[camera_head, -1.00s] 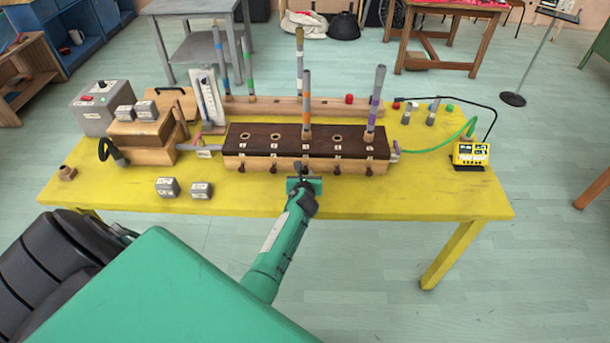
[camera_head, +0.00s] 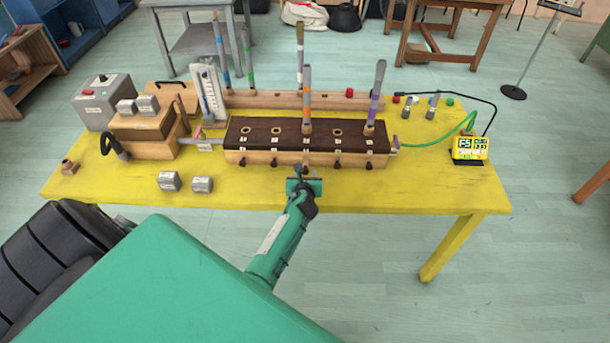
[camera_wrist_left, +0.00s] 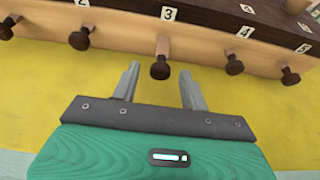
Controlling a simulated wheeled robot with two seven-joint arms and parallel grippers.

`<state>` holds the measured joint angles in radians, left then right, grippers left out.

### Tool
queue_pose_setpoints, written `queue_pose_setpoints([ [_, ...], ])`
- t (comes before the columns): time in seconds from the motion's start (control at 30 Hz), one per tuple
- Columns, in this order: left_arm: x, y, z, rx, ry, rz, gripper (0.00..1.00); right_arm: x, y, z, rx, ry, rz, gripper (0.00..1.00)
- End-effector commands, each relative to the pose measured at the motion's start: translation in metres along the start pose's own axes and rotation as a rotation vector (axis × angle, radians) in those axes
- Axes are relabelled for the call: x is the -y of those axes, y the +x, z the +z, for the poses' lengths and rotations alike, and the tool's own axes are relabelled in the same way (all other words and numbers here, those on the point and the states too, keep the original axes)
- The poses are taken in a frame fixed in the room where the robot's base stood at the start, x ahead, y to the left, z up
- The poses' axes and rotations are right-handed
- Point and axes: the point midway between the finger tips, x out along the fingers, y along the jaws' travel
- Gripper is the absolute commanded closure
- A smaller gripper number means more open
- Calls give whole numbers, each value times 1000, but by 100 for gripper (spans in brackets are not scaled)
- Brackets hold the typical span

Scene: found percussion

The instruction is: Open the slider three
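The wooden wind chest (camera_head: 260,159) has a dark brown top and a row of dark slider knobs on its pale front. In the left wrist view, the slider three knob (camera_wrist_left: 160,71) sits on a short wooden stem below the label 3 (camera_wrist_left: 167,13). My left gripper (camera_head: 303,172) is at the chest's front, above the yellow table. In the left wrist view its fingers (camera_wrist_left: 159,76) are open, one on each side of the slider three knob, with gaps showing. My right gripper is not in view.
Neighbouring knobs stand left (camera_wrist_left: 79,39) and right (camera_wrist_left: 234,65) of the fingers. Pipes stand in the chest, including an orange-banded one (camera_head: 307,100). Two grey blocks (camera_head: 169,181) lie front left on the yellow table (camera_head: 420,190). A yellow display box (camera_head: 469,148) stands right.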

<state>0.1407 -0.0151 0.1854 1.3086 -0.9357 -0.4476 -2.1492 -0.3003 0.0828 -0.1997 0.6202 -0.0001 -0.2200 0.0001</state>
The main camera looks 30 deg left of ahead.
Motion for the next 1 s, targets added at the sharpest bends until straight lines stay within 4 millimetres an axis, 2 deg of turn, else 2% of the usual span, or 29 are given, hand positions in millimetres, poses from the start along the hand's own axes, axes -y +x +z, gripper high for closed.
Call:
queue_pose_setpoints([
  [0.2, 0, -2, 0, 0, 0, 0, 55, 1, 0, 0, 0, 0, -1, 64],
  [0.37, 0, -18, 0, 0, 1, 0, 55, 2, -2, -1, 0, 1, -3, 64],
  [0.8, 0, -101, -2, 0, 2, -1, 55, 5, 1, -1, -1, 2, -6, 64],
  [1.0, 0, -128, -1, 0, 1, -1, 55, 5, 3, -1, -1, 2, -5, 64],
])
